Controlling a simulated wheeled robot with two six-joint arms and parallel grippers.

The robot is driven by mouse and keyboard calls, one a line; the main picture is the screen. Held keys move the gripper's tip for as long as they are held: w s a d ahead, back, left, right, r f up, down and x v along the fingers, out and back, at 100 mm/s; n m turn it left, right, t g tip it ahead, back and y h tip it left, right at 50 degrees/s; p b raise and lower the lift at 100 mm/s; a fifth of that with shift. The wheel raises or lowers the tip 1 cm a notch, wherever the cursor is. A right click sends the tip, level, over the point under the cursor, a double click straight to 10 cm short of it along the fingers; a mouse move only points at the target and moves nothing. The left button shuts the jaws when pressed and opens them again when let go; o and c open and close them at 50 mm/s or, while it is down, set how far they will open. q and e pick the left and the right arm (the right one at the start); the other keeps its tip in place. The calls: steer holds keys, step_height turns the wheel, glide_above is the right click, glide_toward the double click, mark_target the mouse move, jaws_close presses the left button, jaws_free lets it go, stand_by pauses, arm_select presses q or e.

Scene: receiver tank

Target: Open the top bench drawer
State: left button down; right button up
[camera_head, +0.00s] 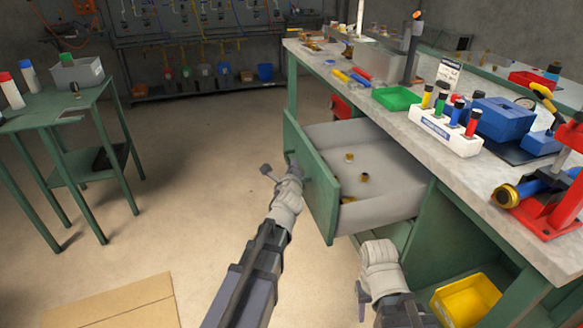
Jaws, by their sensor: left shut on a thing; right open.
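The top bench drawer (312,181) has a green front and a pale grey inside, and it stands pulled well out from the green bench (291,78). A few small brass-coloured parts (363,178) lie on its floor. My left gripper (279,170) is at the outer face of the drawer front, shut on the drawer's handle, which my gripper mostly hides. My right gripper (361,292) is low in front of the bench, below the drawer, open and empty; its fingertips are only partly visible.
The benchtop holds a green tray (396,98), a white rack (444,132) of coloured-cap bottles, a blue box (502,118) and a red press (562,205). A yellow bin (467,300) sits below. A green side table (57,107) stands left. The floor between is clear, with cardboard (118,305) in front.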

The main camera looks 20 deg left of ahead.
stand_by(0.3)
arm_select(q)
steer(key=c, duration=0.9)
jaws_free()
steer(key=shift+s, duration=0.1)
steer(key=p+v, duration=0.1)
steer(key=v, duration=0.6)
steer(key=shift+s+p, duration=0.25)
steer(key=shift+p, duration=0.1)
